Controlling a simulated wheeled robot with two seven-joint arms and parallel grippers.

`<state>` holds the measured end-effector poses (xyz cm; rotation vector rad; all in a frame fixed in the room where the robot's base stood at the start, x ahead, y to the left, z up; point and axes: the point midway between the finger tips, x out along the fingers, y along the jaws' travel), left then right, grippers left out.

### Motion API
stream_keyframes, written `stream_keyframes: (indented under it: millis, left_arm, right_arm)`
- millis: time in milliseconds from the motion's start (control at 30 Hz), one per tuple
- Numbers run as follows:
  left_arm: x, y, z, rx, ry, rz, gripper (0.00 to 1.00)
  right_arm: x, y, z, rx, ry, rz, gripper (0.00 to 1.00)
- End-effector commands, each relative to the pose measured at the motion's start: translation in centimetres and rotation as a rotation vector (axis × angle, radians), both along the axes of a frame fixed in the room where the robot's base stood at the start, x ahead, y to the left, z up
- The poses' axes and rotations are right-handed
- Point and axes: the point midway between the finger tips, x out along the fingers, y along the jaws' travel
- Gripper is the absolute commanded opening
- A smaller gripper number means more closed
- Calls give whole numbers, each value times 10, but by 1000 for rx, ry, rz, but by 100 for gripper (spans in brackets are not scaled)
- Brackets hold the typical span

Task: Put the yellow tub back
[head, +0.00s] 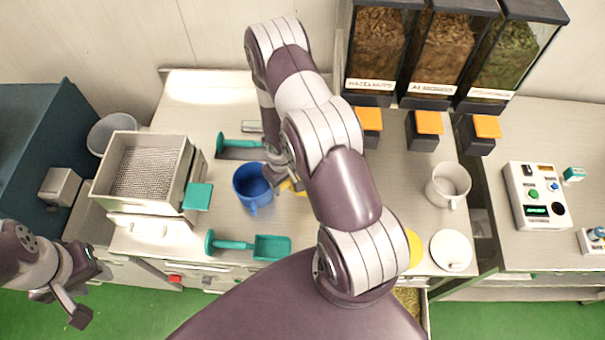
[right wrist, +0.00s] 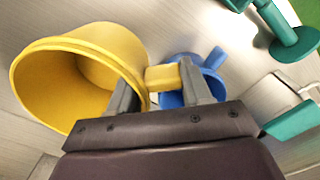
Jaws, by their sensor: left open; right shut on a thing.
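The yellow tub (right wrist: 85,70) is in the right wrist view, its open mouth facing left and toward the camera. My right gripper (right wrist: 160,82) is shut on the tub's handle. In the head view my right arm hides most of the tub; only a small yellow part (head: 297,187) shows beside the blue mug (head: 252,186). I cannot tell whether the tub touches the table. My left gripper (head: 82,295) is open and empty at the lower left, over the floor, apart from the table.
Teal scoops (head: 268,247) lie left of my right arm. A sieve box (head: 145,170) stands at left. A white mug (head: 447,185), a white lid (head: 451,250) and a partly hidden yellow round thing (head: 414,247) are at right. Dispensers (head: 440,50) stand behind. A control box (head: 537,195) is far right.

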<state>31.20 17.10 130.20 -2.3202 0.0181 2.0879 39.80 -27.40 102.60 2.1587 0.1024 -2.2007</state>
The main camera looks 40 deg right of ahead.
Motion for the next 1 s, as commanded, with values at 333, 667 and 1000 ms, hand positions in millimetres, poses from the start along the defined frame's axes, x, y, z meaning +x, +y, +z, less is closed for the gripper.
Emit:
stream_keyframes:
  millis: [333,667,1000]
  left_arm:
    - [-1,0,-25,0,1,0,40]
    - [0,0,-20,0,0,0,40]
    - [-1,0,-23,0,1,0,40]
  right_arm:
    - [0,1,-64,0,1,1,9]
    - [0,1,-99,-1,-1,1,10]
    - [0,1,-102,0,-1,1,74]
